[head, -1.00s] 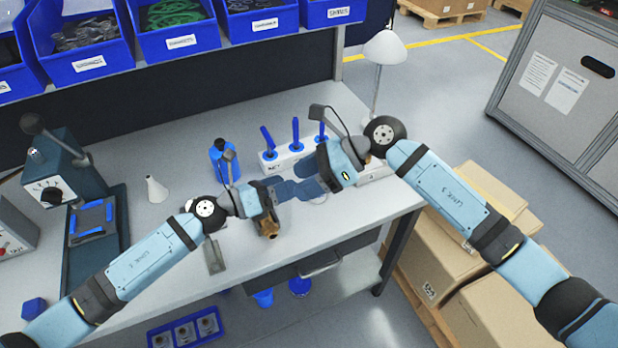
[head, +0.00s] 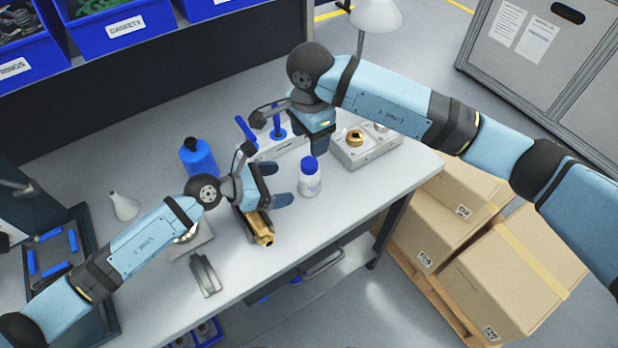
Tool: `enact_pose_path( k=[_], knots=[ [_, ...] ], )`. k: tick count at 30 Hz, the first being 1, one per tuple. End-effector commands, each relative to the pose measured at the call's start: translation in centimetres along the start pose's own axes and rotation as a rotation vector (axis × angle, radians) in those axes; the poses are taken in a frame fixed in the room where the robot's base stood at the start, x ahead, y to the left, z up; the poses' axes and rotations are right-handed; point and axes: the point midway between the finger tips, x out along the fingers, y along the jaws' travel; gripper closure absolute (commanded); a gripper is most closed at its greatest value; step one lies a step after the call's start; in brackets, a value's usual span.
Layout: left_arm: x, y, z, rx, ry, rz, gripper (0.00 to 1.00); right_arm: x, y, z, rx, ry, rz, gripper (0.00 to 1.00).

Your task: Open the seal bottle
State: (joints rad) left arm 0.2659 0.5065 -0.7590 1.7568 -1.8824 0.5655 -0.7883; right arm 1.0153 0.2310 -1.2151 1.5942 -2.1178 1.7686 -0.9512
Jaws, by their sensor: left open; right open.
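A small white bottle (head: 311,184) with a blue cap (head: 309,163) on it stands upright on the workbench; its label is too small to read. My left gripper (head: 277,184) is open just left of the bottle, its fingers pointing towards it, with a small gap showing. My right gripper (head: 320,146) points down behind and above the cap in the picture. Its fingers are partly hidden by its own body, and I see nothing held in it.
A brass fitting (head: 262,232) lies close below my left gripper. The bench's right front is clear.

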Motion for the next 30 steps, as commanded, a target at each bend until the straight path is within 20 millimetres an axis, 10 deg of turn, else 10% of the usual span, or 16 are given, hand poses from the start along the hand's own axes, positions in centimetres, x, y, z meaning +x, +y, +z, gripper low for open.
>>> enact_pose_path(
  k=[12,25,30],
  knots=[
    [6.9,0.0,0.0,-0.002,-0.001,-0.001,0.13,0.0,0.0,0.0,0.001,-0.002,-0.001,0.4],
    [7.8,0.0,0.0,-0.002,0.0,0.0,0.13,0.0,0.0,0.0,0.001,-0.002,-0.001,0.4],
    [7.8,0.0,0.0,-0.002,0.0,0.0,0.5,0.0,0.0,0.0,0.001,-0.002,-0.001,0.4]
  ],
)
